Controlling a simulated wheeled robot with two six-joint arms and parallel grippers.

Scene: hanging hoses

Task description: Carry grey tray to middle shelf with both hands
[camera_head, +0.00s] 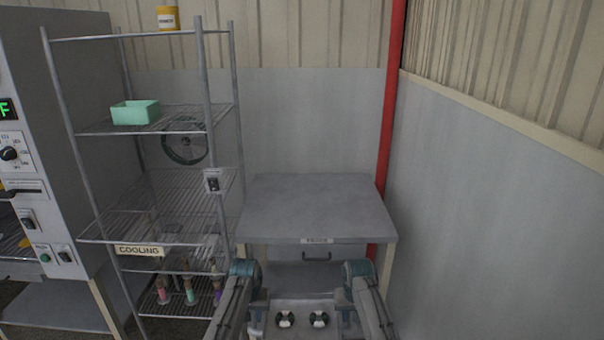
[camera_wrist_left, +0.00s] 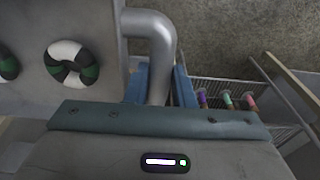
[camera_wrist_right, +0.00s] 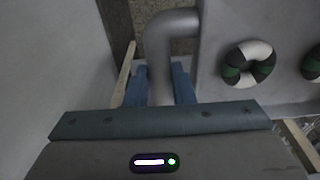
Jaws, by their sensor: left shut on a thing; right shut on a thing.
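The grey tray (camera_head: 302,304) is at the bottom centre of the head view, low in front of the table. It carries two rings in black, white and green, a left one (camera_head: 285,320) and a right one (camera_head: 318,319). My left gripper (camera_wrist_left: 160,88) is shut on the tray's left tube handle (camera_wrist_left: 158,60). My right gripper (camera_wrist_right: 158,88) is shut on the right tube handle (camera_wrist_right: 160,50). The wire rack stands at the left; its middle shelf (camera_head: 165,200), above a COOLING label (camera_head: 140,250), looks empty.
A grey table (camera_head: 315,205) with a drawer stands ahead. A mint bin (camera_head: 135,112) sits on the shelf above, and several coloured bottles (camera_head: 190,290) stand below. A grey oven cabinet (camera_head: 50,150) is at far left. A red pipe (camera_head: 388,110) and wall bound the right.

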